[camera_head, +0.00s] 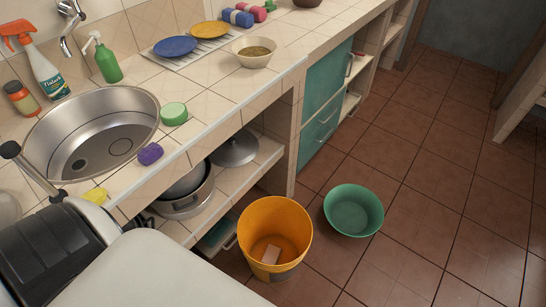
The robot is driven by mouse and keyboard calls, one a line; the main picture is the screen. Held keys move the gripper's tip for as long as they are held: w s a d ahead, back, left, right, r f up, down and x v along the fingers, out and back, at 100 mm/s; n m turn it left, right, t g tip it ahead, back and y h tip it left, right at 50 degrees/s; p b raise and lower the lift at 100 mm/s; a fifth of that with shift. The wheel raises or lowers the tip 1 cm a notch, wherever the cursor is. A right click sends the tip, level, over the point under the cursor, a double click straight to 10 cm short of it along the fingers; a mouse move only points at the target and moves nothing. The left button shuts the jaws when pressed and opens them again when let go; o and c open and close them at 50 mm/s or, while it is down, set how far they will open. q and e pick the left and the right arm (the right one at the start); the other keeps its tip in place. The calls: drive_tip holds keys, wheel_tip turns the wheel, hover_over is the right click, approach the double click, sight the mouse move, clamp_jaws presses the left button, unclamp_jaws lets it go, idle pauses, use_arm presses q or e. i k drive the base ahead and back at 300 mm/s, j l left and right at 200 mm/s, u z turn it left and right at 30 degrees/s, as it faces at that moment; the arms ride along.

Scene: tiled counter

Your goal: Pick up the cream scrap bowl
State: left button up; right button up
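The cream scrap bowl (243,57) stands upright on the tiled counter, just right of the white rack with the plates. Something brownish fills part of it, but I cannot tell what it is. No gripper touches the bowl. Neither of my grippers is in view.
A blue plate (176,46) and a yellow plate (210,29) lie on a white rack (190,60) left of the bowl. Nearer are a steel sink (92,130), a green bottle (108,63) and sponges. An orange bucket (262,221) and green basin (354,209) stand on the floor.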

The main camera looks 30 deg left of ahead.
sight(253, 52)
drive_tip(key=j+u, duration=0.2)
drive_tip(key=u, duration=0.65)
drive_tip(key=k+j, duration=0.05)
